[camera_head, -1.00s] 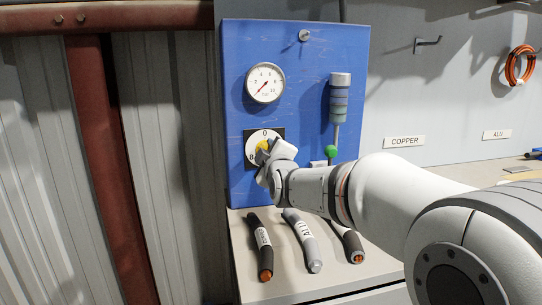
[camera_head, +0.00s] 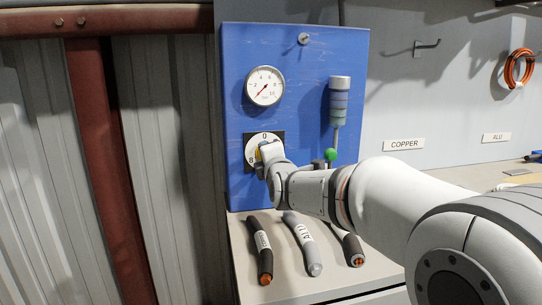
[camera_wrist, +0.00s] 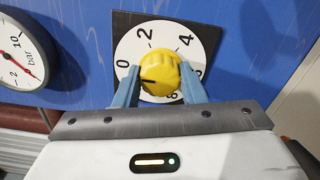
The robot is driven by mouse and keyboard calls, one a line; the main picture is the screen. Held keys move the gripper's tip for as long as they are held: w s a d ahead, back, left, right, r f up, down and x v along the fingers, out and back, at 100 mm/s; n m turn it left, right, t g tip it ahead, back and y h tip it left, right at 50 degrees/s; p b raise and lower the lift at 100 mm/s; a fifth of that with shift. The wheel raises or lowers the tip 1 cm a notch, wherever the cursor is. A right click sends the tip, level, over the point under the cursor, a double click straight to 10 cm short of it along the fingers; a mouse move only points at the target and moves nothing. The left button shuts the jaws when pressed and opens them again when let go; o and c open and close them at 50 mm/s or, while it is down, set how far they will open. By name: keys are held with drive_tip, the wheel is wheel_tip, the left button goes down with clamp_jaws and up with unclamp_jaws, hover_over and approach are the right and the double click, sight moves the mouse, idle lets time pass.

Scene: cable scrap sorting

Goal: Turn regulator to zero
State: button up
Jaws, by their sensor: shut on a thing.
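The regulator is a round yellow knob (camera_wrist: 162,68) on a white numbered dial (camera_wrist: 135,47), mounted on a blue panel (camera_head: 300,55). My gripper (camera_wrist: 159,80) is shut on the knob, with one blue finger on each side of it. The knob's dark mark points left and slightly down in the wrist view, close to the 0, which stands at the dial's left there. In the head view my gripper (camera_head: 263,150) covers most of the knob, and the dial (camera_head: 251,144) shows around it with 0 at the top.
A pressure gauge (camera_head: 265,86) with a red needle at its low end sits above the dial. A layered column (camera_head: 340,98) and a green ball (camera_head: 330,155) are to the right. Several cable pieces (camera_head: 302,235) lie on the bench below. COPPER (camera_head: 404,144) and ALU (camera_head: 496,137) labels are on the wall.

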drive_tip(key=shift+d+r, duration=0.1)
drive_tip(key=shift+r, duration=0.15)
idle(0.3)
drive_tip(key=o, duration=1)
drive_tip(key=shift+w+f, duration=0.1)
drive_tip(key=shift+f, duration=0.05)
drive_tip(key=p+v, duration=0.1)
drive_tip(key=v, duration=0.7)
